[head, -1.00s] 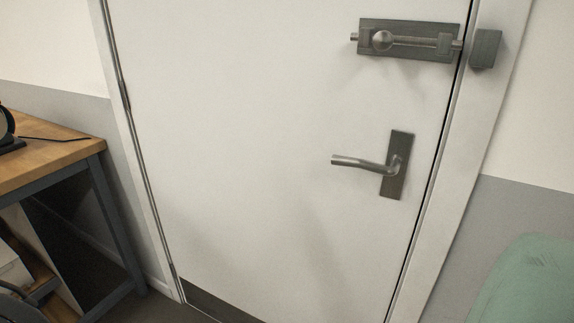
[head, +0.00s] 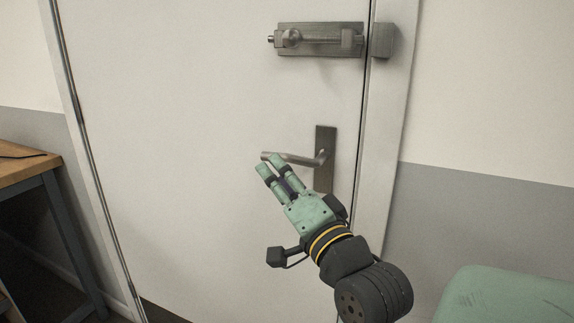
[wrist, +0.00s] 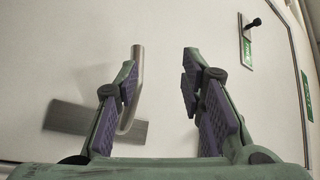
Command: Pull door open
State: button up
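The white door (head: 190,150) stands shut in its frame. Its lever handle (head: 290,158) is roughly level, pointing left from a dark upright plate (head: 325,145). My gripper (head: 269,163) is at the free end of the lever. In the wrist view my gripper (wrist: 160,75) is open, and the lever (wrist: 137,70) shows just inside the left finger, partly hidden by it. I cannot tell whether they touch. A slide bolt (head: 318,40) sits above, its knob at the left end; no rod is seen crossing to the keeper (head: 382,40).
A wooden-topped table (head: 25,168) with a dark frame stands at left. A green rounded surface (head: 505,298) fills the lower right corner. In the wrist view a small plate with a green label (wrist: 246,48) and dark peg is at upper right.

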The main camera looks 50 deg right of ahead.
aim_at(287, 160)
jog(key=s+d+f+m+g+h, duration=0.1)
jog(key=s+d+m, duration=0.15)
jog(key=s, duration=0.25)
jog(key=shift+n, duration=0.45)
jog(key=p+x, duration=0.2)
jog(key=x, duration=0.9)
jog(key=shift+w+f, duration=0.1)
jog(key=shift+f, duration=0.1)
jog(key=shift+c, duration=0.2)
grip_shut()
jog(key=shift+r, duration=0.1)
